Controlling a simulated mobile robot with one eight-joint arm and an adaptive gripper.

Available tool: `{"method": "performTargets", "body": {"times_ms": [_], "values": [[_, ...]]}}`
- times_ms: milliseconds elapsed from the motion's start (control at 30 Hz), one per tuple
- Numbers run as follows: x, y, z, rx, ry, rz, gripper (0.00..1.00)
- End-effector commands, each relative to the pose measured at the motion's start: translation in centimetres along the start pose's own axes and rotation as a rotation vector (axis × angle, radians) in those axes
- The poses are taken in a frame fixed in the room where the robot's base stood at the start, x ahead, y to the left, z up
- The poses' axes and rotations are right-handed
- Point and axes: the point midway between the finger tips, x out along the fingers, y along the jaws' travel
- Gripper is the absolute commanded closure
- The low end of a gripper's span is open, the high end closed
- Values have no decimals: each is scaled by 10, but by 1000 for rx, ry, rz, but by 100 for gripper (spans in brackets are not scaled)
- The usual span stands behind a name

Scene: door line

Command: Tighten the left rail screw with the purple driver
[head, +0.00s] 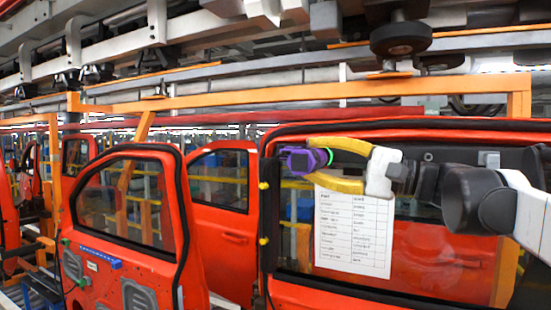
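The purple driver (319,158) is held between the yellow fingertips of my gripper (314,162). My gripper is in front of the window opening of the right red door (400,298). I cannot make out the left rail screw. The driver's tip shows no clear contact with anything.
A white printed sheet (353,232) hangs below my gripper. A red door (130,262) with a blue strip (92,254) stands at left, another (222,235) behind it. Orange frame bars (300,92) and a dark roller (401,38) are overhead.

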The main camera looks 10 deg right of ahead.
Motion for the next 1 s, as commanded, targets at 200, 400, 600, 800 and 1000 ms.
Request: {"method": "performTargets", "body": {"times_ms": [200,400,600,800,1000], "values": [[0,-1,19,0,-1,-2,100],[-1,-1,36,0,-2,-2,100],[-1,-1,45,0,-2,-2,100],[-1,-1,46,0,-2,-2,100],[-2,2,46,0,-2,-1,100]]}}
